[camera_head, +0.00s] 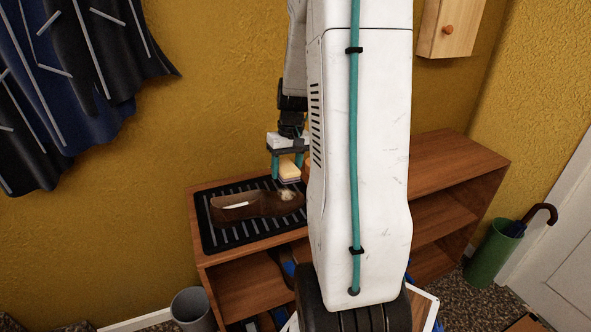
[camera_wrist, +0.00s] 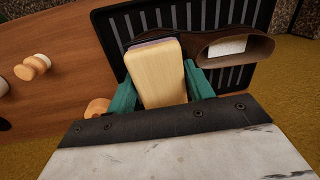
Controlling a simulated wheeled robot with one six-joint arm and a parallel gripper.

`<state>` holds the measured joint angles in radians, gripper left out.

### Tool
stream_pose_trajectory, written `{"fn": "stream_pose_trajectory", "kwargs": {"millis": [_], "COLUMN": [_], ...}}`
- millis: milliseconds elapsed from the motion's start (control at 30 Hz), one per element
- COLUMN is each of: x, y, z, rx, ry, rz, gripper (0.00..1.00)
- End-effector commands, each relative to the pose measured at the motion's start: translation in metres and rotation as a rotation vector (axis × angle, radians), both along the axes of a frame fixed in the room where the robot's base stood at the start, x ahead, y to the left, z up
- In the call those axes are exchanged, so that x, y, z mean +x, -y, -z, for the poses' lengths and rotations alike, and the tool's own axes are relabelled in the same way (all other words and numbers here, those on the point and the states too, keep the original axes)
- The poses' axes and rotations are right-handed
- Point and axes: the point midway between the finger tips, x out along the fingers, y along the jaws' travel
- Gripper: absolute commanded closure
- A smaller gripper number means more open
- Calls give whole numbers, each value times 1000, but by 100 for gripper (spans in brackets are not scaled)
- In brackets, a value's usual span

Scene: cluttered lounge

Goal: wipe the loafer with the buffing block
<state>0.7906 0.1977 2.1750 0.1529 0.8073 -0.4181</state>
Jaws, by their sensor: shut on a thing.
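The brown loafer (camera_head: 243,207) lies on a black ribbed mat on top of the wooden shelf unit. A pale patch shows on its right end in the head view. In the wrist view the loafer (camera_wrist: 240,48) is partly hidden behind the block, and its opening shows a light insole. My gripper (camera_head: 287,167) is shut on the buffing block (camera_wrist: 158,75), which has a pale wooden back and a greyish pad edge. In the head view the block (camera_head: 290,170) is just above the loafer's right end. Whether the pad touches the loafer is unclear.
The mat (camera_head: 212,238) covers the left part of the shelf top (camera_head: 440,165). Small wooden knobbed items (camera_wrist: 32,67) stand beside the mat. A grey bin (camera_head: 190,307) and a green umbrella stand (camera_head: 492,255) are on the floor. Dark coats (camera_head: 70,80) hang at left.

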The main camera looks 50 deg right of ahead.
Motion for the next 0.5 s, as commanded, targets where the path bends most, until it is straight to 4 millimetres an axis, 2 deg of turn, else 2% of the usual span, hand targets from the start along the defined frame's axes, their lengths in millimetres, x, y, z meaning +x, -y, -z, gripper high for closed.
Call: {"fn": "stream_pose_trajectory", "kwargs": {"millis": [33, 133, 267, 500], "x": [-11, -22, -25, -23], "y": [5, 9, 9, 6], "z": [1, 2, 8, 31], "rx": [3, 6, 8, 9], "ry": [1, 3, 3, 2], "rz": [27, 53, 61, 59], "gripper": [66, 66, 66, 66]}}
